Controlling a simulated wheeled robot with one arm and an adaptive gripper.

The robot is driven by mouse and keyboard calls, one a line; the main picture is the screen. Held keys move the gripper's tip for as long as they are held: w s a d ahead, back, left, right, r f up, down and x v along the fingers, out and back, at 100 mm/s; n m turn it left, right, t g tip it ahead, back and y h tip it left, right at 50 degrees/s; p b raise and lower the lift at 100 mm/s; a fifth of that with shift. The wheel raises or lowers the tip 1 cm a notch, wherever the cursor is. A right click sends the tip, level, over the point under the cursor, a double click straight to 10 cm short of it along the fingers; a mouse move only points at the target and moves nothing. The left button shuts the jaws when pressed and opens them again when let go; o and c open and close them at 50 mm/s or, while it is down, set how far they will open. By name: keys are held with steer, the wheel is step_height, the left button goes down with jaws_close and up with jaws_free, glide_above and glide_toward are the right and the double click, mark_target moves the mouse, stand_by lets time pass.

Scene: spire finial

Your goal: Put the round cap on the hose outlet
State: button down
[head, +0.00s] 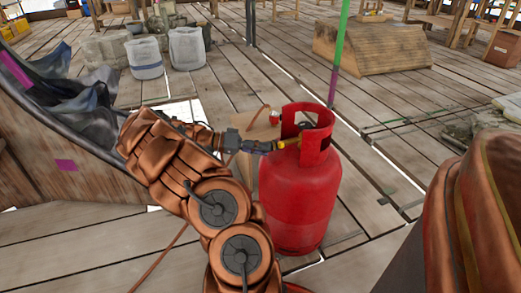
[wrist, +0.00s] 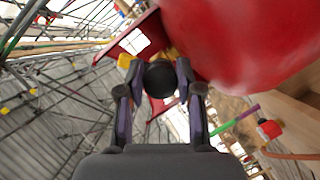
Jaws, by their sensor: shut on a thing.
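My gripper (wrist: 160,92) is shut on a dark round cap (wrist: 160,78), held between its two fingertips in the wrist view. In the head view my gripper (head: 266,147) is at the left side of the red gas cylinder's collar, near its top. The red cylinder (head: 300,195) stands upright; its body (wrist: 240,40) fills the upper right of the wrist view. A yellow part (head: 288,143) shows at the collar opening, just beyond the fingers. I cannot tell whether it is the hose outlet, or whether the cap touches it. The cap is not distinct in the head view.
An orange-brown hose with a red end piece (wrist: 268,129) lies right of my gripper in the wrist view. A green and purple pole (head: 337,60) rises behind the cylinder. White buckets (head: 145,58) stand at the back left. Plank floor right of the cylinder is mostly clear.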

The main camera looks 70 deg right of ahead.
steer(key=shift+s+d, duration=0.25)
steer(key=shift+s, duration=0.05)
steer(key=c, duration=0.7)
jaws_free()
steer(key=v, duration=1.2)
